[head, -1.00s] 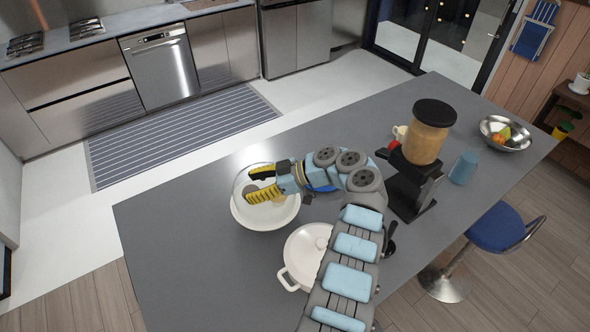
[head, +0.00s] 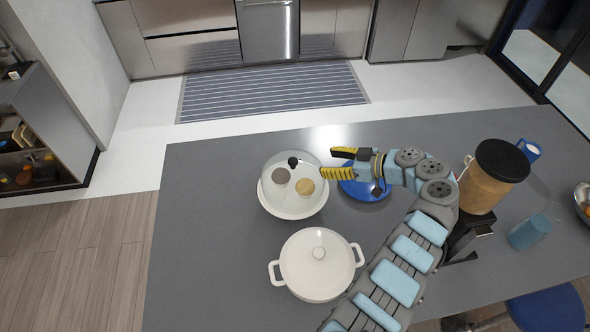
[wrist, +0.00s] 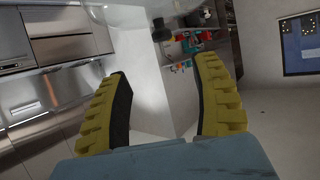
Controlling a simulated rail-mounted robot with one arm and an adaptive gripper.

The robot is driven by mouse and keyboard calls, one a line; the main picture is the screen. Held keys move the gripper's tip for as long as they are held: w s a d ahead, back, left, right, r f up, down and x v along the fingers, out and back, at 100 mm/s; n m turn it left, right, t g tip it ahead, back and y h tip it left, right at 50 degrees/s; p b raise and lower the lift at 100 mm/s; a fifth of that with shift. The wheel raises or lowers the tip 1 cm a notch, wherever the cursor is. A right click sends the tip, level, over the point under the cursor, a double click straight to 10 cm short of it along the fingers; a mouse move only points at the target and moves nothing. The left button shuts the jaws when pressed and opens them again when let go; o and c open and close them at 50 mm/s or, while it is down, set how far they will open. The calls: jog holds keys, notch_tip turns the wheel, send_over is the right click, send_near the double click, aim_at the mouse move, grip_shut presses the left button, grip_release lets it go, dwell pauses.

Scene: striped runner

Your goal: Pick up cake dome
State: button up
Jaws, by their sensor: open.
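The clear cake dome (head: 292,190) with a black knob (head: 293,161) sits over a white plate (head: 291,214) on the grey counter. A dark round item (head: 280,176) and a tan round item (head: 305,187) show through it. My gripper (head: 331,163) is open, just right of the dome, its yellow fingers pointing left toward the knob. In the wrist view, my open fingers (wrist: 162,70) hold nothing. Part of the clear dome (wrist: 140,14) and the dark knob (wrist: 160,30) show at the top, beyond the fingertips.
A white lidded pot (head: 317,265) stands in front of the dome. A blue plate (head: 366,190) lies under my gripper and wrist. A blender-like appliance (head: 488,185) and a blue cup (head: 529,232) stand to the right. The counter left of the dome is clear.

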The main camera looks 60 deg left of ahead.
aim_at(295, 161)
jog(key=p+x, duration=0.2)
jog(key=x, duration=0.5)
jog(key=shift+s+a+f, duration=0.15)
jog(key=p+x, duration=0.2)
jog(key=x, duration=0.1)
jog(key=shift+s, duration=0.3)
jog(key=shift+x, duration=0.8)
jog(key=shift+f, duration=0.15)
grip_shut()
